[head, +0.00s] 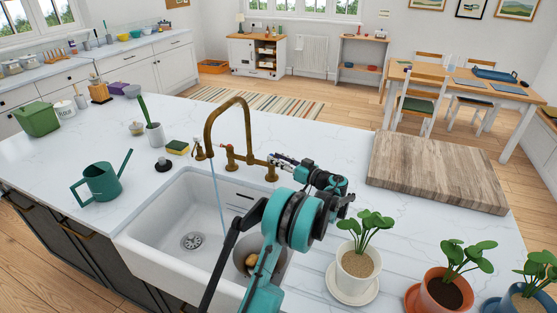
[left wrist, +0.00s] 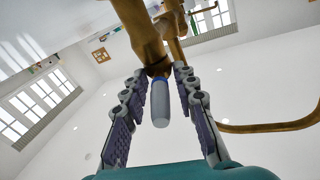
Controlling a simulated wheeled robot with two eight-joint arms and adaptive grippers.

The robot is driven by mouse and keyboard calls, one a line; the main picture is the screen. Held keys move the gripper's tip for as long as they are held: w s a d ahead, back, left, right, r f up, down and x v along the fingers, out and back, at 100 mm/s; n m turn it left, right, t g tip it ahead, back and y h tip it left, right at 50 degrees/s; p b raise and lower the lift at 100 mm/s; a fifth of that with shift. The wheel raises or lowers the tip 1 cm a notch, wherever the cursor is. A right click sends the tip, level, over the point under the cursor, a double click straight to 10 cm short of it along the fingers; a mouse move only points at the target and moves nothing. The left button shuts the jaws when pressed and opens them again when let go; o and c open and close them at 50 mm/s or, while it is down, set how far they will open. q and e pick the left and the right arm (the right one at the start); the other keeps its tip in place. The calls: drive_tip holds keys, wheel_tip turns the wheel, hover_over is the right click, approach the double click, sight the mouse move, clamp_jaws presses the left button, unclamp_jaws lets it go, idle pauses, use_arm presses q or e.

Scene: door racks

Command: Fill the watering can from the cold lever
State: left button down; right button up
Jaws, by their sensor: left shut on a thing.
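The green watering can (head: 103,183) stands upright on the counter left of the sink, its spout pointing right. The brass faucet (head: 249,131) arches over the white sink (head: 175,222), and a thin stream of water (head: 218,200) falls from its spout into the left part of the basin. My left gripper (head: 283,162) is at the right side of the faucet base. In the left wrist view its fingers (left wrist: 156,78) are around the cold lever (left wrist: 160,104), a white handle with a blue band. The lever is hidden by the gripper in the head view. My right gripper is not in view.
A wooden board (head: 435,172) lies right of the faucet. Potted plants (head: 357,268) stand along the front right. A yellow sponge (head: 177,147) and a brush holder (head: 155,135) are behind the sink's left side. The counter around the can is clear.

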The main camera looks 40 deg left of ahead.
use_arm(q)
drive_tip(key=shift+s+m+t+h, duration=0.15)
drive_tip(key=shift+s+m+t, duration=0.1)
drive_tip(key=shift+m+t, duration=0.7)
drive_tip(key=shift+s+m+t+h, duration=0.2)
drive_tip(key=shift+m+t, duration=0.35)
drive_tip(key=shift+t, duration=1.1)
drive_tip(key=c, duration=1.5)
unclamp_jaws()
drive_tip(key=shift+o, duration=0.2)
drive_tip(key=v, duration=0.7)
drive_tip(key=shift+d, duration=0.2)
drive_tip(key=shift+s, duration=0.1)
